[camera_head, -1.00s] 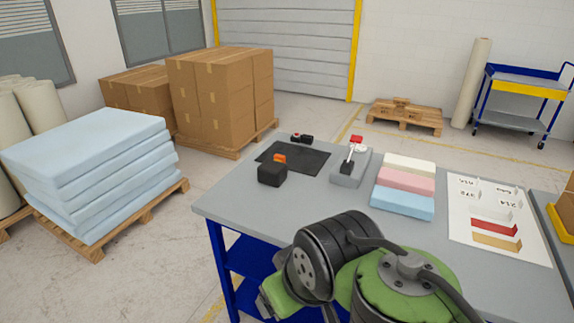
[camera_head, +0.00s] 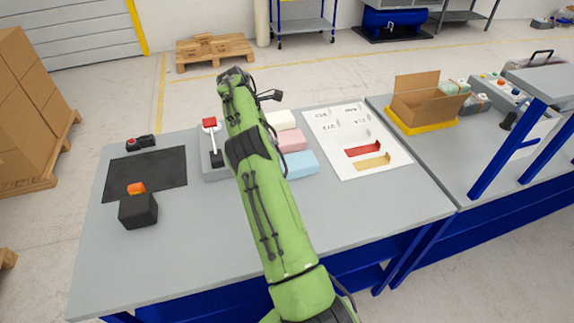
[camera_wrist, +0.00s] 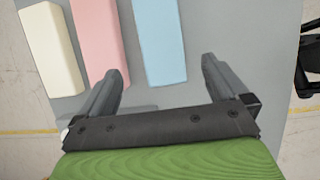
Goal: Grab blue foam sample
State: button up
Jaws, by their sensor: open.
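The blue foam sample (camera_head: 297,164) lies on the grey table, nearest in a row with the pink foam sample (camera_head: 291,139) and the cream foam sample (camera_head: 281,120). In the wrist view the blue foam (camera_wrist: 158,40) is ahead of my open gripper (camera_wrist: 162,80), between the lines of its two fingers and nearer the left one. The pink foam (camera_wrist: 98,40) lies left of it and the cream foam (camera_wrist: 52,50) farther left. My gripper is empty and apart from the foam. My arm hides part of the row in the head view.
A grey device with a red-topped lever (camera_head: 209,124) stands left of the foam. A white board (camera_head: 345,125) with red and tan holders lies to the right. A black mat (camera_head: 146,174) and a black block (camera_head: 138,211) are at the left. The front of the table is largely clear.

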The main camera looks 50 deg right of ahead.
jog(key=b, duration=0.2)
send_near(287, 165)
jog(key=x, duration=0.2)
jog(key=shift+w+f, duration=0.1)
jog(key=shift+f, duration=0.2)
jog(key=p+x, duration=0.1)
jog(key=x, duration=0.4)
jog(key=shift+d+f, duration=0.25)
jog(key=shift+f, duration=0.05)
jog(key=c, duration=0.7)
